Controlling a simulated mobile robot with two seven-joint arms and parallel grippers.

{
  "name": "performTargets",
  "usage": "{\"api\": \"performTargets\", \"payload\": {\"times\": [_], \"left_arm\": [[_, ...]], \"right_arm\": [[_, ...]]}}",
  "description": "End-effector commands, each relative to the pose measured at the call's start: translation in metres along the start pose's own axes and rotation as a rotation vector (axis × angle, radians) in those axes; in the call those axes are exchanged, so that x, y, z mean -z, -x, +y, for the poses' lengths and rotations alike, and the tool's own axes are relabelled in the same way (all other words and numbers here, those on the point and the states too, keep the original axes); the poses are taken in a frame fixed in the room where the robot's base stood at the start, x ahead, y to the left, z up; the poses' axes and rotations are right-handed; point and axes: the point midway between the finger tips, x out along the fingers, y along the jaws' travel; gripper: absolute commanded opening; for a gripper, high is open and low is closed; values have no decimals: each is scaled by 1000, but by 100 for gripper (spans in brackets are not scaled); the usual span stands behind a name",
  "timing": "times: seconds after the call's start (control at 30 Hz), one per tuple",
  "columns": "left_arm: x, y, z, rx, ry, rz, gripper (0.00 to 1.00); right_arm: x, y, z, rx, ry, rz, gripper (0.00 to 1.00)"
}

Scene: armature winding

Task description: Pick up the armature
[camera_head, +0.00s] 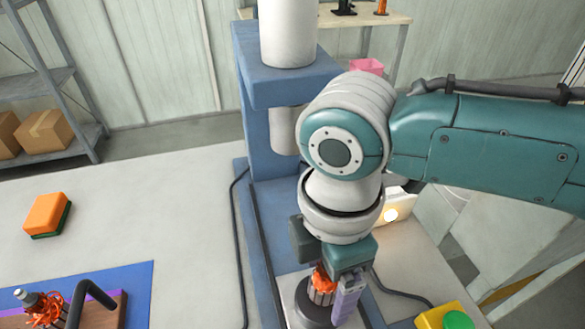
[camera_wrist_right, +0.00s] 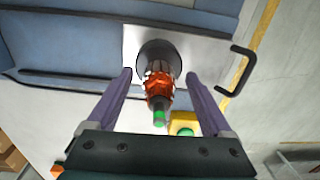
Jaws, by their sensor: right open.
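An armature (camera_head: 322,287) with orange windings stands on a dark round holder (camera_head: 311,314) at the blue press. In the right wrist view the armature (camera_wrist_right: 159,88) shows its orange winding and a green-tipped shaft, with the dark holder (camera_wrist_right: 158,58) behind it. My right gripper (camera_wrist_right: 160,75) is open, with one purple finger on each side of the armature; I cannot tell whether either touches it. In the head view the right gripper (camera_head: 328,282) hides part of the armature. A second armature (camera_head: 47,307) lies at the lower left on a brown block. My left gripper is not in view.
The blue press (camera_head: 252,130) rises behind my right gripper, with its white cylinder above. A yellow box with a green button (camera_head: 457,320) is at the lower right.

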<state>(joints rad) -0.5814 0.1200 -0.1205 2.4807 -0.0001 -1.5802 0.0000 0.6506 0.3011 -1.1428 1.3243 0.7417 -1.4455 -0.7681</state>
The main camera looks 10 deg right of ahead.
Motion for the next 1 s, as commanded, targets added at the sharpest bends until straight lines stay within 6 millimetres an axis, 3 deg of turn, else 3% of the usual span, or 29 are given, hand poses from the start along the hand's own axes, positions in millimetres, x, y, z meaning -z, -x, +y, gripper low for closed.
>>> {"api": "performTargets", "payload": {"times": [0.13,0.87,1.0], "left_arm": [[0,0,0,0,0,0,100],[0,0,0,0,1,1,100],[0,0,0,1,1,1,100]], "right_arm": [[0,0,0,0,0,0,84],[0,1,0,-1,0,0,2],[0,1,0,0,0,0,0]]}}
